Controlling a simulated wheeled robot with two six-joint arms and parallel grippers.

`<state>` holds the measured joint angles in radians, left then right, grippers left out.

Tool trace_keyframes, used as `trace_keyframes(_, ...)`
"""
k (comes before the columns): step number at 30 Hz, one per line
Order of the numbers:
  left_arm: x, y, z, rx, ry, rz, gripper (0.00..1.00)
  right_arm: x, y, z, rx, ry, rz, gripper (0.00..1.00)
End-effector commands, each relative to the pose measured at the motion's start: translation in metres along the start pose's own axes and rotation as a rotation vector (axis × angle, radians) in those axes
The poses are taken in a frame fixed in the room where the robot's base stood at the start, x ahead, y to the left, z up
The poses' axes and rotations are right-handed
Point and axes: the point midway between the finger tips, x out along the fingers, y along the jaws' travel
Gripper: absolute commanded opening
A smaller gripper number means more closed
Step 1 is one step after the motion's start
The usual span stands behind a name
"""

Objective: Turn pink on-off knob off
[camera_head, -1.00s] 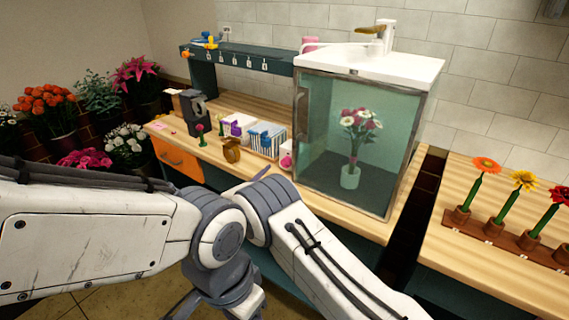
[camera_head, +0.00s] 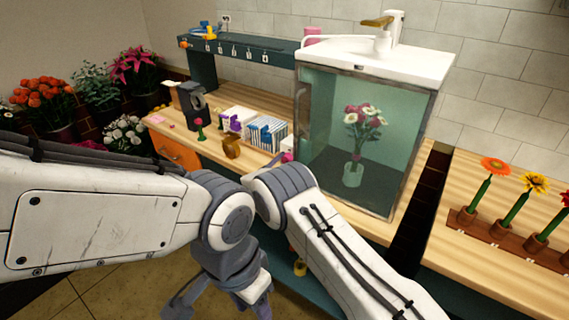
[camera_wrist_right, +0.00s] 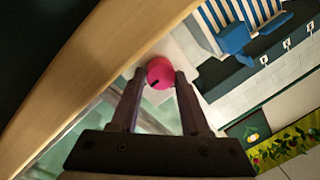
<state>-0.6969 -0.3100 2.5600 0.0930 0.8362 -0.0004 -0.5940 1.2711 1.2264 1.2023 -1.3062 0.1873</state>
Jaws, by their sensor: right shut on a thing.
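The round pink knob (camera_wrist_right: 160,71) sits on a pale panel, with a small dark mark near its lower edge in the right wrist view. My right gripper (camera_wrist_right: 161,76) has one finger on each side of the knob, with the fingertips touching its sides. In the head view the pale unit (camera_head: 288,143) stands between the rack and the glass cabinet, partly hidden by my arm, which also hides my right gripper's fingers.
A glass cabinet (camera_head: 312,110) with a vase of flowers (camera_head: 352,172) inside stands right of the knob. A rack of blue-striped items (camera_head: 265,132) and a brown pot (camera_head: 231,146) stand to its left. A flower holder (camera_head: 478,228) is on the right table.

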Motion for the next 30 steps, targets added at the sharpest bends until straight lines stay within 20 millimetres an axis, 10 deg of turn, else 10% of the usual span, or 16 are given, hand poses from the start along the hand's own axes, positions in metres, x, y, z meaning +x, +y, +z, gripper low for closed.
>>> trace_keyframes(30,0.014,-0.001,0.001,0.0,0.0,0.0,0.5,0.001,-0.002,-0.002,-0.701,-0.05,0.05,0.0)
